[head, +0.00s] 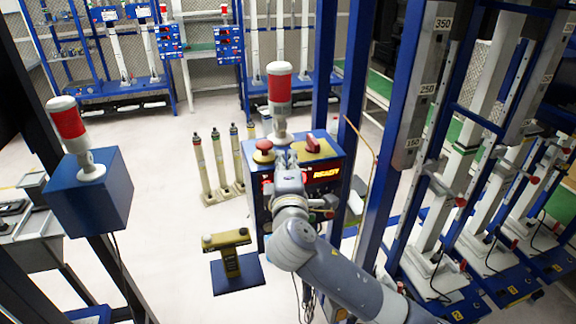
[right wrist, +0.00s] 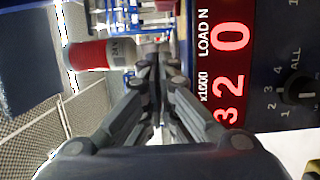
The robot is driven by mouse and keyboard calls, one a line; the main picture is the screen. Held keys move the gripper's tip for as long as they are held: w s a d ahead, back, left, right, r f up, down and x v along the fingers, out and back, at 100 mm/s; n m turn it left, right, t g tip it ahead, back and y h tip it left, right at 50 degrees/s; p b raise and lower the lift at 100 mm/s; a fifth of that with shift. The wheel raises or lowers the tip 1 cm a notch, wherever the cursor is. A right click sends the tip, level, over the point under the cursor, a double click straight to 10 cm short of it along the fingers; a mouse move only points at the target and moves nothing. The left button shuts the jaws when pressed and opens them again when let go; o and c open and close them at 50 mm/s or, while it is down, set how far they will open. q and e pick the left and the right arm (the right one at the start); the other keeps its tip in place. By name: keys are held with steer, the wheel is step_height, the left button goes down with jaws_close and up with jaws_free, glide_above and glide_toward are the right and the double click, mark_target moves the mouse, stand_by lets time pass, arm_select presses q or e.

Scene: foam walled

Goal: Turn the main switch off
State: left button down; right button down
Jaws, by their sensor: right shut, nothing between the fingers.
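A blue control box (head: 257,215) stands in the middle of the head view. On its top, a red rotary knob (head: 313,145), which looks like the main switch, sits on a yellow plate (head: 328,154). A red mushroom button (head: 263,148) on a yellow base is to its left. My right gripper (head: 284,158) is at the top front edge of the box, between the button and the knob. In the right wrist view the gripper (right wrist: 156,62) is shut and empty. Contact with the box cannot be told. My left gripper is not in view.
A red-and-white signal lamp (head: 280,92) rises behind the gripper. The box's front has a lit READY display (head: 326,173); red digits (right wrist: 232,85) and a selector dial (right wrist: 298,89) show in the wrist view. A blue post (head: 352,75) stands close at right.

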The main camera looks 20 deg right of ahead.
mark_target(302, 160)
steer(key=x, duration=0.3)
steer(key=shift+r+p, duration=0.1)
steer(key=shift+p, duration=0.3)
steer(key=d, duration=0.1)
steer(key=d+p, duration=0.1)
steer(key=d, duration=0.1)
steer(key=shift+w, duration=0.25)
steer(key=shift+s+d+p, duration=0.1)
steer(key=shift+d+p, duration=0.25)
steer(key=shift+d, duration=0.25)
steer(key=shift+f, duration=0.2)
